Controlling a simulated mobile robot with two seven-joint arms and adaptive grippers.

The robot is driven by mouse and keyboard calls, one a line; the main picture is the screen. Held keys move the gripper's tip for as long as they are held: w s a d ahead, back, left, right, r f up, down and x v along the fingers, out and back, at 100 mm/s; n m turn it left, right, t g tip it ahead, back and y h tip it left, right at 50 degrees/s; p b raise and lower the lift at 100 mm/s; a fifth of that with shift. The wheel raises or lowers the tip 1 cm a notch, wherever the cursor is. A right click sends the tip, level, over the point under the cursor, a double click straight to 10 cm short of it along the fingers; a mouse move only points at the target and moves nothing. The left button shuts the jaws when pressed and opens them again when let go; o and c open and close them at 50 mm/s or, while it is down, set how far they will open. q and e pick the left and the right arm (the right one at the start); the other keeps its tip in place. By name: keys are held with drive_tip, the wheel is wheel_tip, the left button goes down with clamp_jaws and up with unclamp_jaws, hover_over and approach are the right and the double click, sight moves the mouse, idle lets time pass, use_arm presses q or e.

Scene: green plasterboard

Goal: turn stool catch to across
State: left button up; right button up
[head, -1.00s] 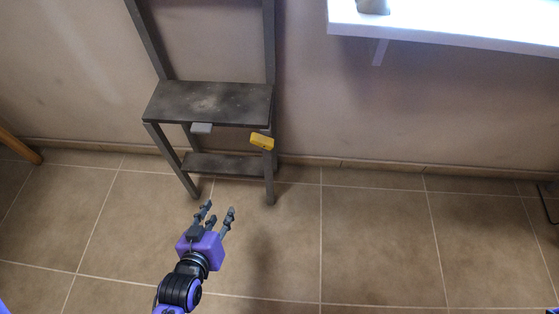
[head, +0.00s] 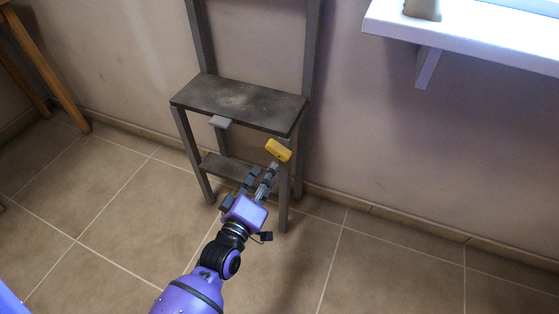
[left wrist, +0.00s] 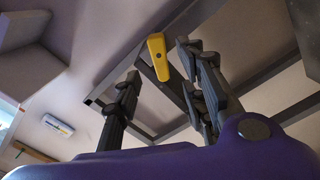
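The dark grey stool (head: 240,103) stands against the wall. Its yellow catch (head: 278,150) sits below the right end of the seat, by the front right leg, its long side slanting down to the right. My left gripper (head: 263,174) is just below and in front of the catch, fingers pointing up at it. In the left wrist view the catch (left wrist: 157,57) shows beyond and between the spread fingers (left wrist: 160,72), which look open and empty; I cannot see any contact. My right gripper is not in view.
A lower rung (head: 225,165) joins the legs. A white shelf (head: 470,38) juts from the wall at upper right. A wooden leg (head: 45,65) stands at left. Tiled floor is clear at right.

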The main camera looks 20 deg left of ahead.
sight(278, 156)
use_arm(q)
drive_tip(key=w, duration=0.3)
drive_tip(key=w+b, duration=0.1)
drive_tip(key=w, duration=0.2)
drive_tip(key=shift+w+d, duration=0.2)
drive_tip(key=shift+w, duration=0.1)
clamp_jaws()
